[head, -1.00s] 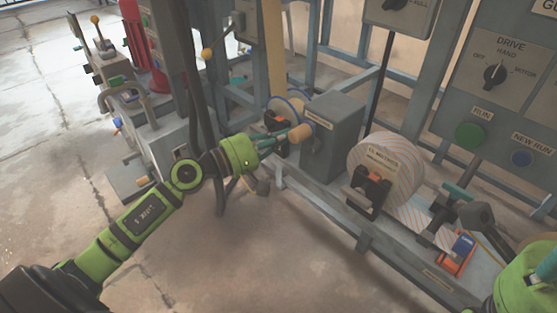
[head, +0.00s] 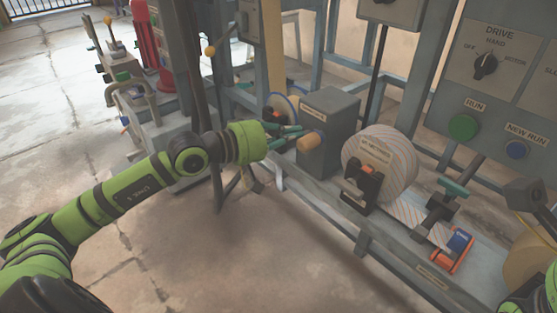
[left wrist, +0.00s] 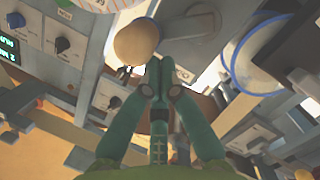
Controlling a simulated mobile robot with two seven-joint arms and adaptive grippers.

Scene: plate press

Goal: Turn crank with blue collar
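The crank's tan, rounded handle (head: 308,142) sticks out in front of the grey box (head: 328,130) in the head view. In the left wrist view the handle (left wrist: 136,42) is at the top, just beyond my fingertips. My left gripper (head: 300,131) has its teal fingers at the handle's left side. In the left wrist view the fingers (left wrist: 160,70) are together, with nothing visible between them. Whether they touch the handle or crank arm I cannot tell. A blue ring is not clearly visible on the crank itself.
A striped roll (head: 380,160) stands right of the box on the grey machine rail. A blue-rimmed disc (left wrist: 262,50) lies right of my fingers in the left wrist view. A panel with a green RUN button (head: 464,127) is at the upper right. Open floor lies in front.

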